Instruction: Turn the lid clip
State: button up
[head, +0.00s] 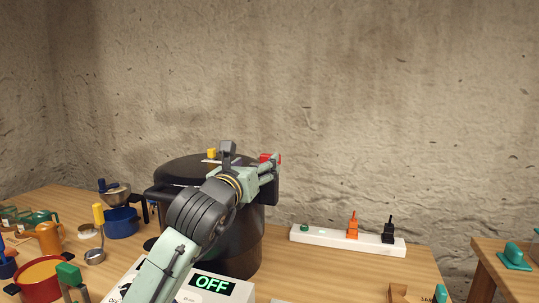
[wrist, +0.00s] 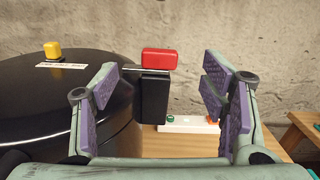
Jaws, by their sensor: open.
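The lid clip (wrist: 159,58) has a red block on top with a thin pale strip under it and a black body (wrist: 155,96) below. It sits at the right edge of the black pot (wrist: 30,110). In the wrist view it stands between the two purple-padded fingers of my gripper (wrist: 160,88), nearer the left finger. The fingers are open and I see a gap on both sides. In the head view the red top (head: 267,157) shows behind my gripper (head: 268,178), which partly hides it. The pot lid also carries a yellow knob (wrist: 53,50) with a label strip.
A white power strip (head: 330,241) with orange and black plugs lies right of the pot. A white box with a green OFF display (head: 212,284) is in front. Pots, cups and a ladle (head: 97,235) crowd the left. Bare table shows right of the pot.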

aim_at(269, 155)
jog(key=shift+m, duration=0.4)
jog(key=p+x, duration=0.1)
jog(key=x, duration=0.2)
jog(key=f+p+x, duration=0.1)
jog(key=x, duration=0.3)
jog(key=p+x, duration=0.2)
jog(key=x, duration=0.1)
jog(key=shift+w+d+f, duration=0.1)
jog(key=shift+w+f, duration=0.1)
jog(key=shift+w+d+f, duration=0.15)
jog(key=shift+w, duration=0.4)
jog(key=shift+c, duration=0.4)
jog(key=shift+y, duration=0.3)
jog(key=c, duration=1.1)
